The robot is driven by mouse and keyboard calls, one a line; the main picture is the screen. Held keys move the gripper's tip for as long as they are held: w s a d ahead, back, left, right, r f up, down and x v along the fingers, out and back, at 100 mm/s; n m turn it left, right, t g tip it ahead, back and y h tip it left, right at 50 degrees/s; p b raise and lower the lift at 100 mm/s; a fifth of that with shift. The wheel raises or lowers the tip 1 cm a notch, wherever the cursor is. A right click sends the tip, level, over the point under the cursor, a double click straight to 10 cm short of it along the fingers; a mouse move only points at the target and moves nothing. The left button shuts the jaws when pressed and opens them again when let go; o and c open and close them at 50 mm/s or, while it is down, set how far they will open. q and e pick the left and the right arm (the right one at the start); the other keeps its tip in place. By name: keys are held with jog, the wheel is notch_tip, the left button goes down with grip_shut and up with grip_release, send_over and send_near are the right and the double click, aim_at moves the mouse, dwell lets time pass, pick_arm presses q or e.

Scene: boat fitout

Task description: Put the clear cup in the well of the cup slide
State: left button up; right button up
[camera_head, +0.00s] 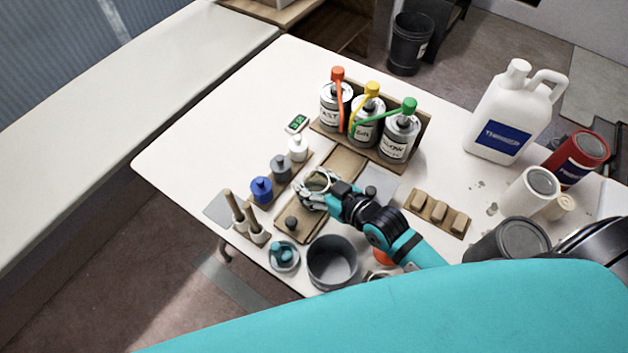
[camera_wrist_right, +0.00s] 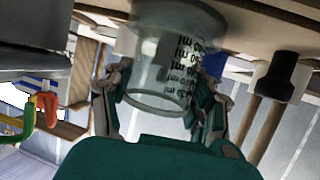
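The clear cup (camera_head: 319,180) is see-through, with dark printed marks on its side in the right wrist view (camera_wrist_right: 165,60). My right gripper (camera_head: 312,193) has its fingers on either side of the cup and appears shut on it. The cup slide (camera_head: 318,211) is a long brown wooden board with a dark knob (camera_head: 291,223) at its near end. The cup is over the slide's middle. The cup and gripper hide the board under them, so I cannot see the well or tell whether the cup touches the board. My left gripper is not in view.
Blue, grey and white small bottles (camera_head: 280,169) stand left of the slide. A holder with wooden-handled tools (camera_head: 245,221) and a grey pot (camera_head: 332,262) are nearer. Capped cans (camera_head: 367,119) stand behind. A block rack (camera_head: 437,213) lies right; the table's far left is clear.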

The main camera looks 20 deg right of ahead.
jog(key=o, duration=0.3)
jog(key=shift+r, duration=0.1)
jog(key=shift+s+d+r, duration=0.1)
jog(key=shift+s, duration=0.1)
jog(key=v, duration=1.1)
jog(key=shift+s+d+r, duration=0.1)
jog(key=shift+s+r, duration=0.1)
dwell(0.7)
